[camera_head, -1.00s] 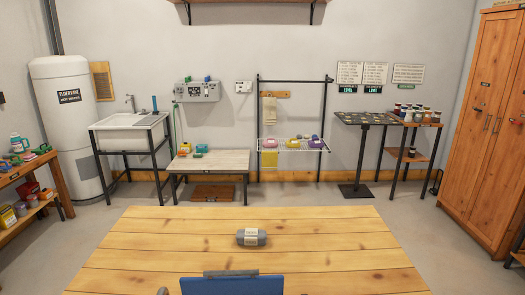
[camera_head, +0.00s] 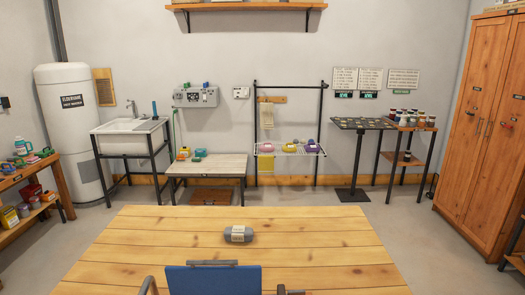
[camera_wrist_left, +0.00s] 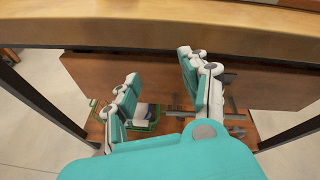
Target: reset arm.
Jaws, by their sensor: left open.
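My left gripper (camera_wrist_left: 158,70), with teal and white fingers, shows in the left wrist view. Its two fingers stand wide apart with nothing between them. Below or beyond it is a brown wooden board (camera_wrist_left: 150,75), with a light wooden edge (camera_wrist_left: 160,32) across the top of that view. Neither gripper shows clearly in the head view, and my right gripper is not in view. A grey yarn skein (camera_head: 238,234) with a pale label lies on the wooden table (camera_head: 150,245) ahead.
A blue panel (camera_head: 213,280) with a grey bar stands at the table's near edge. A green-rimmed container (camera_wrist_left: 142,126) shows low behind the left finger. Dark legs (camera_wrist_left: 35,95) flank the gripper. A sink (camera_head: 130,135), low bench (camera_head: 210,168) and wooden cabinet (camera_head: 480,130) stand farther off.

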